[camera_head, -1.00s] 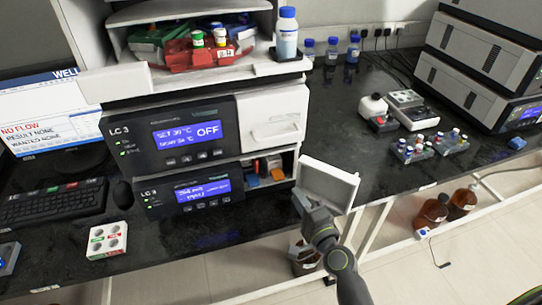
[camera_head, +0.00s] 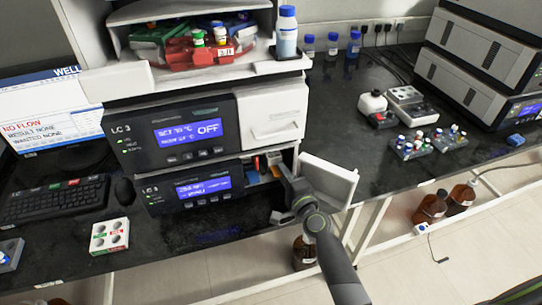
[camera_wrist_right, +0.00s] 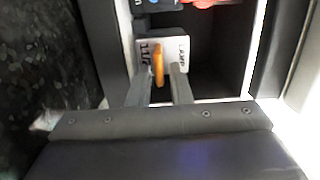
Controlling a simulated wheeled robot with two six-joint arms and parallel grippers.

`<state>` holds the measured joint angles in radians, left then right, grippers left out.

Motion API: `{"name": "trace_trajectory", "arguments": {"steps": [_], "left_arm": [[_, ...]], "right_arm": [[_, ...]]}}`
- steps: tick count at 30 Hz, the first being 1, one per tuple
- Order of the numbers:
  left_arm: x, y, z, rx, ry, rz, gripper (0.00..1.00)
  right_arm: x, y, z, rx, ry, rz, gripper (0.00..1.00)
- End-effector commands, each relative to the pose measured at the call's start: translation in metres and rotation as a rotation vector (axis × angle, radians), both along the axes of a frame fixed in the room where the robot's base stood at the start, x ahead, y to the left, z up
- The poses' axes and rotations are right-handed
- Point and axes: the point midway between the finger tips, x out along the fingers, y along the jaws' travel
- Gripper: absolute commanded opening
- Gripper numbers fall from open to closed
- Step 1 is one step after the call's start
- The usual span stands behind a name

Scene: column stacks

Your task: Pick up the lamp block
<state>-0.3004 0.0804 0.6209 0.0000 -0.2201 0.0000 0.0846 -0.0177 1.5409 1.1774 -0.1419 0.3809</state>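The lamp block is a white block (camera_wrist_right: 178,47) with "LAMP" lettering and an upright orange tab (camera_wrist_right: 158,66). It sits in the open compartment of the lower LC 3 unit (camera_head: 188,190). My left gripper is not in view.
The compartment's white door (camera_head: 330,182) hangs open right beside my right arm. Blue and red parts (camera_wrist_right: 160,3) sit deeper inside. A white holder (camera_head: 109,236) stands on the black bench at left.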

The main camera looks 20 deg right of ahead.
Motion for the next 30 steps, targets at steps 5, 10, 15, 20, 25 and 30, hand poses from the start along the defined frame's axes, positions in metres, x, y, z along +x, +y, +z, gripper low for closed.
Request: {"name": "trace_trajectory", "arguments": {"steps": [5,10,15,20,25,30], "left_arm": [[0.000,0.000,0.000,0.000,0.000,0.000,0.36],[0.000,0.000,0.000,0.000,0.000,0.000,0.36],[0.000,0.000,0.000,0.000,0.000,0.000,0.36],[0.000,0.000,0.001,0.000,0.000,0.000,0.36],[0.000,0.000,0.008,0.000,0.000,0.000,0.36],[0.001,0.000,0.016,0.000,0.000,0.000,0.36]], "right_arm": [[0.000,0.000,0.000,-0.001,0.000,0.000,0.04],[0.000,0.000,0.000,-0.001,0.000,0.000,0.00],[0.000,0.000,0.001,-0.001,-0.001,0.000,0.00],[0.000,0.000,0.002,-0.001,-0.001,0.000,0.00],[0.002,0.002,0.010,-0.001,-0.002,0.000,0.00],[0.005,0.004,0.019,-0.002,-0.003,0.000,0.00]]}}
